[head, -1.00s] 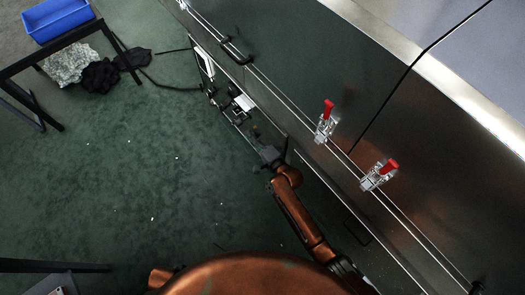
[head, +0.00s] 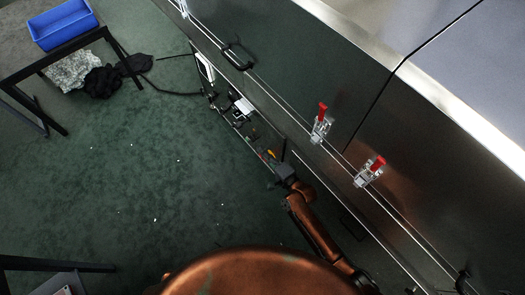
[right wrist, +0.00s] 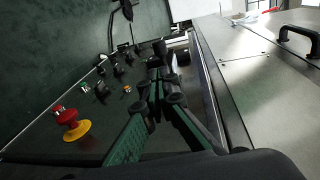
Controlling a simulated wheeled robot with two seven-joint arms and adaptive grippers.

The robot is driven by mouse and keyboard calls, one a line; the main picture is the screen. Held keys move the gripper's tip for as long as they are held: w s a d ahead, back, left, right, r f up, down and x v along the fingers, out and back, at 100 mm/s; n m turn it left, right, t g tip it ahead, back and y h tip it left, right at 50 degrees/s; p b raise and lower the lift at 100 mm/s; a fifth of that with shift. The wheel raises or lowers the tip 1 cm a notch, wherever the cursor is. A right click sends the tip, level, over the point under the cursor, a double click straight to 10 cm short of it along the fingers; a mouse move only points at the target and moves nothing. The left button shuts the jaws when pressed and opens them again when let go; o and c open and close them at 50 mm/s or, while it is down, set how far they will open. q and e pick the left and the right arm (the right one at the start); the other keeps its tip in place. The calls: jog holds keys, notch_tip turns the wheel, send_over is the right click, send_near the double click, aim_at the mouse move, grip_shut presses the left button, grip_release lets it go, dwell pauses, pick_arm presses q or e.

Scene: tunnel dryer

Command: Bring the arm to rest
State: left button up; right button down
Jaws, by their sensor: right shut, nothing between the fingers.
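My right arm reaches up from the bottom of the head view, and its dark gripper (head: 284,172) is at the near end of a control panel (head: 245,125) on the dryer's side. In the right wrist view the right gripper (right wrist: 160,62) is shut and empty, its fingers together. The panel's dark face (right wrist: 85,135) lies left of it there, and no contact shows. My left gripper is in neither view.
The metal dryer (head: 285,65) fills the right, with two red-handled clamps (head: 322,110) (head: 375,165) and a black handle (head: 232,60). A red stop button (right wrist: 70,117) and several black knobs stand on the panel. A blue bin (head: 62,22) is far left.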

dwell(0.3)
jog(key=s+d+f+n+g+h, duration=0.3)
jog(key=s+d+f, duration=0.6)
jog(key=s+f, duration=0.2)
jog(key=s+d+f+n+g+h, duration=0.3)
jog(key=s+d+f, duration=0.6)
jog(key=s+f, duration=0.3)
pick_arm(q)
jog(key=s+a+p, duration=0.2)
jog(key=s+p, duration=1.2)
jog(key=p, duration=0.4)
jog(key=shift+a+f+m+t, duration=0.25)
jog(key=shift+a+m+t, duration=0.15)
pick_arm(e)
jog(key=s+d+f+n+g+h, duration=0.1)
jog(key=s+d, duration=0.5)
jog(key=s, duration=0.8)
jog(key=s+d+f+n+g+h, duration=0.2)
jog(key=s+d, duration=0.5)
jog(key=s, duration=0.8)
jog(key=s+d+f+n+g+h, duration=0.1)
jog(key=s+d, duration=0.6)
jog(key=s, duration=0.8)
jog(key=shift+f+n+g+h, duration=0.4)
jog(key=shift+f+n+g, duration=0.2)
jog(key=shift+f+g, duration=0.3)
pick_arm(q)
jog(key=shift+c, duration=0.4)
